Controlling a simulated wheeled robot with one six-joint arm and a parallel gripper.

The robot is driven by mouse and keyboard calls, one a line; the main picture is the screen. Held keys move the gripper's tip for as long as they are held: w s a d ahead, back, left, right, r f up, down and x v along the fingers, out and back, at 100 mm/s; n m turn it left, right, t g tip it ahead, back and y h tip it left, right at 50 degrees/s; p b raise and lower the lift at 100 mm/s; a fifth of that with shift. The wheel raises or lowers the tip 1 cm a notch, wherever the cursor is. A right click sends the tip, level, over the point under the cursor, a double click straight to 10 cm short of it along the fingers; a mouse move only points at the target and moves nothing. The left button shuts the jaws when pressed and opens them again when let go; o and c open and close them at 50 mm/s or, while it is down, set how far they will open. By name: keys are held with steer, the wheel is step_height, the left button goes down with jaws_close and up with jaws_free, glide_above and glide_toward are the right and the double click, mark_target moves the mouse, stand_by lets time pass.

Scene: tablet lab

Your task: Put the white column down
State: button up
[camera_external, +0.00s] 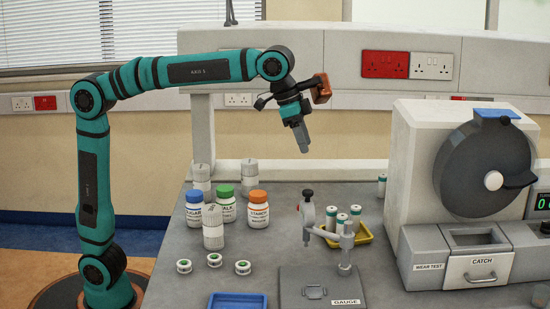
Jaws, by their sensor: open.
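My gripper (303,149) hangs in the air above the back of the bench, pointing down and slightly right. It is open and nothing shows between its fingers. White columns stand upright on the bench: one (213,230) in front of the bottles, one (201,179) behind them at the left, and one (250,172) at the back. I cannot tell which one the task means. Smaller white cylinders with green bands (355,214) stand in a yellow tray (363,236), and a similar one (382,186) stands farther back. My gripper is well above and apart from all of these.
Bottles with blue (194,212), green (226,206) and orange (258,211) caps stand at the left. Small round pieces (214,260) lie before them. A blue tray (238,300) and a gauge (345,285) are in front. A wear-test machine (425,150) fills the right side.

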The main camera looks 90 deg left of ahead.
steer(key=s+a+t, duration=0.4)
steer(key=s, duration=0.7)
steer(key=s+a+f+n+t, duration=0.1)
steer(key=s+a+t, duration=0.4)
steer(key=s, duration=0.7)
steer(key=s+a+f+t, duration=0.1)
steer(key=s+a+t, duration=0.3)
steer(key=s, duration=0.7)
steer(key=shift+s+a+f+n+y, duration=0.3)
steer(key=shift+a+n+y, duration=0.1)
steer(key=shift+a, duration=0.3)
